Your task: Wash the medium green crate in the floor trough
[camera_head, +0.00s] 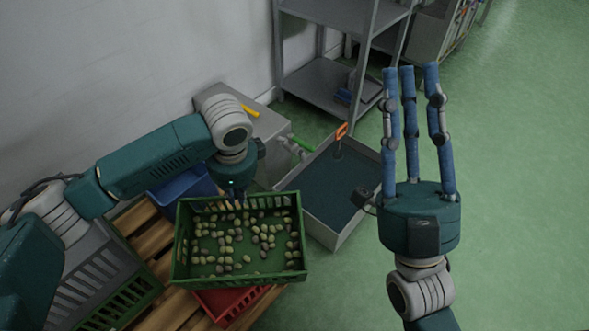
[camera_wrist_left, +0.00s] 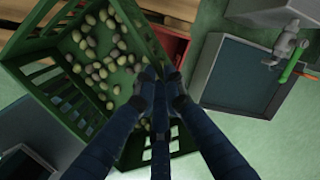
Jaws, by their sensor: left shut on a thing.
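A green crate (camera_head: 182,235) with many olives in it is in front of me, above a red crate and a wooden pallet. My left gripper (camera_head: 237,198) is shut on its far wall. In the left wrist view the fingers (camera_wrist_left: 157,78) meet at the wall of this green crate (camera_wrist_left: 30,75), with olives inside. The grey floor trough (camera_head: 327,237), holding dark water, stands right of the crate; it also shows in the left wrist view (camera_wrist_left: 200,70). My right gripper (camera_head: 409,72) is open and empty, its three fingers pointing up, right of the trough.
A tap with a green part (camera_head: 300,143) is at the trough's left edge. An orange-handled tool (camera_head: 342,130) stands in the trough. A blue crate (camera_head: 180,190), red crate (camera_head: 222,300) and grey crate (camera_head: 85,262) are near the pallet (camera_head: 150,240). Metal shelves (camera_head: 322,85) stand behind. Floor at right is clear.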

